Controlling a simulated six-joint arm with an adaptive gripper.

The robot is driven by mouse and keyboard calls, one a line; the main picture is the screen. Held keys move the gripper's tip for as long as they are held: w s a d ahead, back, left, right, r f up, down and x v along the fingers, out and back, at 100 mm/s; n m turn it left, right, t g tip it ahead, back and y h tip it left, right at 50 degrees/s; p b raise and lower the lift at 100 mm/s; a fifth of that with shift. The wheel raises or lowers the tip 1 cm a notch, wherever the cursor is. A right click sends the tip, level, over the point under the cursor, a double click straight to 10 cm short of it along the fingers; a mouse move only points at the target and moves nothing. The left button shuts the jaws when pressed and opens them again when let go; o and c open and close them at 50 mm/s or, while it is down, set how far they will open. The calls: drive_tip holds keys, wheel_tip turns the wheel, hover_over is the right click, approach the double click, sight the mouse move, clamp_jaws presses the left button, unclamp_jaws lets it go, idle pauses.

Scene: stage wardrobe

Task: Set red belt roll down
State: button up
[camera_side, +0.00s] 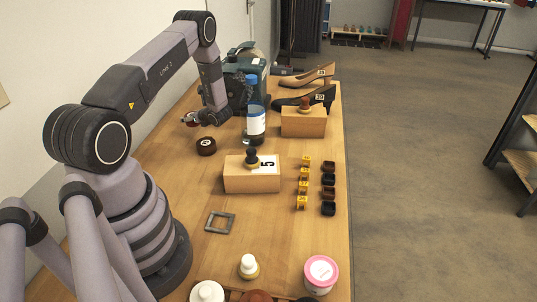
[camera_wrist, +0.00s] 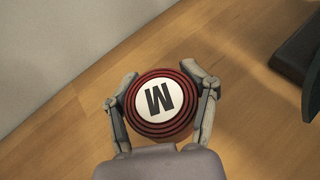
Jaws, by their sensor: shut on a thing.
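The red belt roll (camera_wrist: 158,104) is a round coil with a white disc marked M on top. My gripper (camera_wrist: 161,100) is shut on it, one finger on each side, in the wrist view. In the side view my gripper (camera_side: 194,120) is near the back left of the wooden table (camera_side: 215,262), near the wall. The red roll (camera_side: 189,119) shows only as a small patch between the fingers there. It appears to be above the table; the exact gap cannot be told.
A dark brown roll (camera_side: 206,146) lies in front of my gripper. A blue-capped bottle (camera_side: 256,122) and a dark green machine (camera_side: 238,78) stand to its right and behind. A cardboard box (camera_side: 252,180) with a dark knob stands nearer. Bare wood shows around the grey square frame (camera_side: 220,212).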

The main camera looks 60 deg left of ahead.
sight(192, 129)
drive_tip(key=shift+w+a+f, duration=0.1)
drive_tip(key=shift+f, duration=1.6)
drive_tip(key=shift+f, duration=0.1)
drive_tip(key=o, duration=1.3)
